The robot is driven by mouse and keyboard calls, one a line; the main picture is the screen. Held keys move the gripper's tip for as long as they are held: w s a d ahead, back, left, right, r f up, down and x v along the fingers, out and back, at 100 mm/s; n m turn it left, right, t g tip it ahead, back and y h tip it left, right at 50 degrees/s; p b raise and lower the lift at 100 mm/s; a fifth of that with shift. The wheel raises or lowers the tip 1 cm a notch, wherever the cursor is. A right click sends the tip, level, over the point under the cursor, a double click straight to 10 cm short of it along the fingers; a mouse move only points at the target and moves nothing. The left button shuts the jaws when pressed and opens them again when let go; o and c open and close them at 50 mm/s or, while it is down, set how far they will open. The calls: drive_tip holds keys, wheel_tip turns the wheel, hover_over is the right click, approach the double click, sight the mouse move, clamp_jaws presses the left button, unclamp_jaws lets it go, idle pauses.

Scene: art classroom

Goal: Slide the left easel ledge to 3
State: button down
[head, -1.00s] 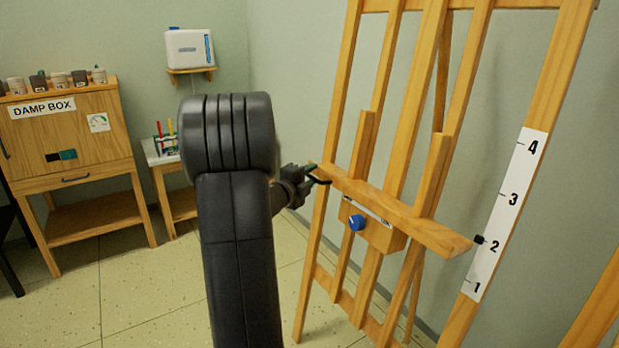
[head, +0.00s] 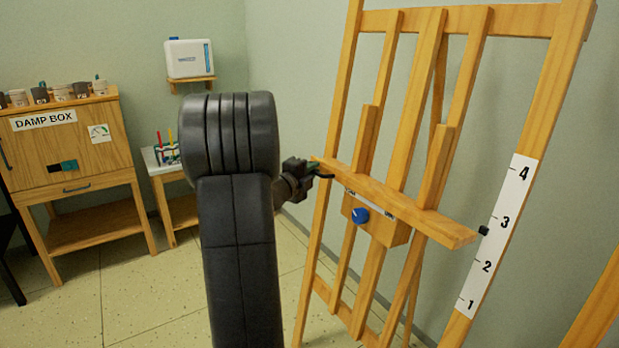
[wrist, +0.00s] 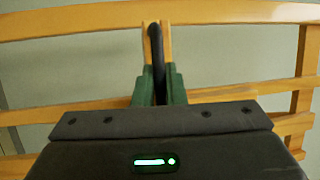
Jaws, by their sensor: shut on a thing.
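The wooden easel (head: 410,115) stands on the right, with its long ledge (head: 405,200) across it. A black pointer (head: 483,231) at the ledge's right end sits between 2 and 3 on the white scale (head: 497,240), nearer 3. A blue knob (head: 360,215) is on a wooden block under the ledge. My gripper (head: 318,170) is at the ledge's left end, shut on a black curved handle. In the wrist view, the green fingers (wrist: 157,88) flank this handle (wrist: 157,50). My arm hides part of the room behind it.
A damp box (head: 65,145) on a wooden stand is at the left, with several cups on top. A small table with a rack of coloured tools (head: 168,150) stands beside it. A white box (head: 188,58) sits on a wall shelf. Part of another wooden frame (head: 600,308) shows at lower right.

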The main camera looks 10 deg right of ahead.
sight(314, 158)
drive_tip(key=r, duration=0.1)
drive_tip(key=r+p, duration=0.1)
drive_tip(key=r, duration=0.1)
drive_tip(key=shift+w+d+r, duration=0.1)
drive_tip(key=shift+d+r, duration=0.2)
drive_tip(key=shift+r, duration=0.05)
drive_tip(key=shift+f, duration=0.1)
drive_tip(key=c, duration=1.5)
unclamp_jaws()
drive_tip(key=shift+f, duration=0.1)
drive_tip(key=shift+a, duration=0.1)
drive_tip(key=p+v, duration=0.1)
drive_tip(key=v, duration=1.2)
drive_tip(key=shift+s+a, duration=0.2)
drive_tip(key=shift+s, duration=0.1)
